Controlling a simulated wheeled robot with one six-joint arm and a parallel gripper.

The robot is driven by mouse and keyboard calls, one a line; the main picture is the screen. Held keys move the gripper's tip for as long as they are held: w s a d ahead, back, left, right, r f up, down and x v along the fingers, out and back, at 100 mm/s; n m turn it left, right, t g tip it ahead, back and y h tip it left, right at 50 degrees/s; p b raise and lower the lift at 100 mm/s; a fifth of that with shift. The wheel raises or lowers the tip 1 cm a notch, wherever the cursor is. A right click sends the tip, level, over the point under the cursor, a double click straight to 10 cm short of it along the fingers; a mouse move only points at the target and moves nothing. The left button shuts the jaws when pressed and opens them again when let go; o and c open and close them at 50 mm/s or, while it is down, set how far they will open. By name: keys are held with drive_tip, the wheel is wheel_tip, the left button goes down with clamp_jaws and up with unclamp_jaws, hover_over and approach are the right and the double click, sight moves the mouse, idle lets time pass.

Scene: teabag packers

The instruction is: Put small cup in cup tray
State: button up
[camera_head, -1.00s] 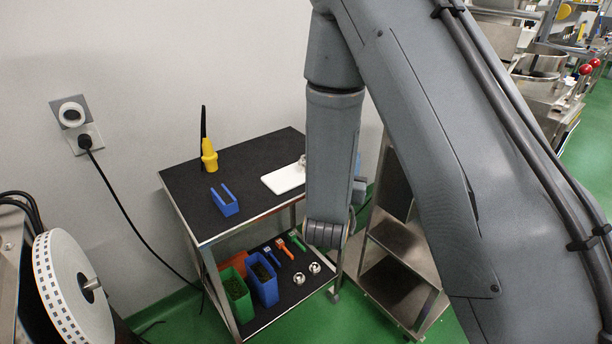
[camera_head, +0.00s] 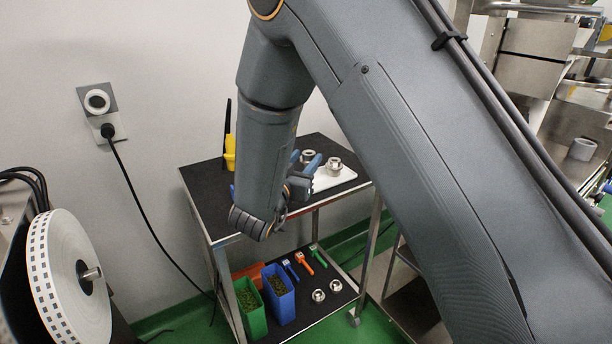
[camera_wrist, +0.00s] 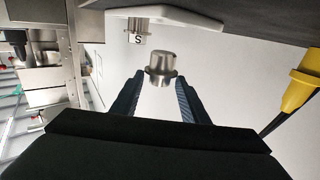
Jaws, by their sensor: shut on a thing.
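A small metal cup with a flange (camera_wrist: 160,66) is between the fingertips of my gripper (camera_wrist: 159,84) in the wrist view. My gripper is shut on it and holds it in the air. In the head view the held cup (camera_head: 308,156) shows by the blue fingers (camera_head: 306,173) of my gripper, near the tray. The white cup tray (camera_head: 345,177) lies on the black tabletop. Another metal cup (camera_head: 334,164) stands on it. In the wrist view that cup (camera_wrist: 137,25) shows by the tray's white edge (camera_wrist: 190,20), with an "S" mark beside it.
A yellow tool (camera_head: 230,153) stands at the tabletop's back left. The lower shelf holds a green bin (camera_head: 250,318), a blue bin (camera_head: 280,303), scoops and two metal parts (camera_head: 318,296). A wall stands behind. My arm hides part of the table.

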drive_tip(key=shift+f, duration=2.25)
drive_tip(key=shift+f, duration=0.1)
drive_tip(key=o, duration=1.1)
drive_tip(key=shift+s, duration=0.2)
drive_tip(key=b+v, duration=0.1)
drive_tip(key=v, duration=1)
drive_tip(key=shift+s+a, duration=0.1)
drive_tip(key=shift+s, duration=0.2)
drive_tip(key=shift+a, duration=0.1)
